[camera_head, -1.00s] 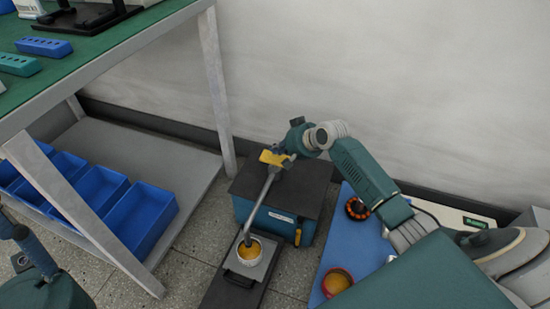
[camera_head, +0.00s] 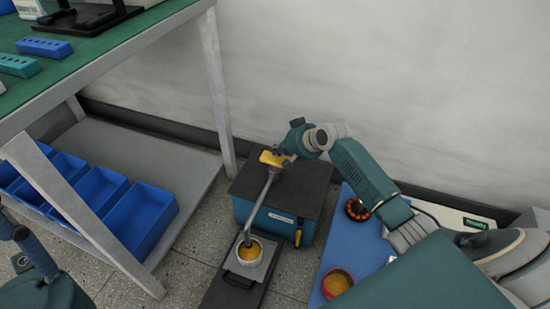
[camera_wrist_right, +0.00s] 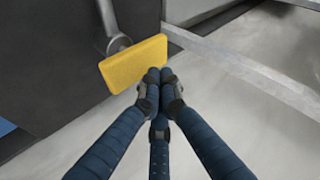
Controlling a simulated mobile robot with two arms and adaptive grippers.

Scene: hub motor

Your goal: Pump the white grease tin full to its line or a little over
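The white grease tin (camera_head: 250,264) stands upright on a plate in front of the pump (camera_head: 270,218), with yellow-orange grease (camera_head: 249,252) inside. The grey spout (camera_head: 260,205) slopes down to the tin's mouth. I cannot make out the fill line at this size. The pump's yellow pad (camera_head: 277,159) is at the top of the spout and also shows large in the right wrist view (camera_wrist_right: 133,64). My right gripper (camera_wrist_right: 159,76) has its fingertips together at the pad's right edge, not around it. In the head view its fingers are small and partly hidden. My left gripper is out of view.
A red tin (camera_head: 337,283) with similar grease stands on a blue mat (camera_head: 350,245) at right, near an orange-and-black round part (camera_head: 357,209). A device with a green display (camera_head: 475,223) is behind my right arm. Blue bins (camera_head: 140,220) and a table leg (camera_head: 218,95) are left.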

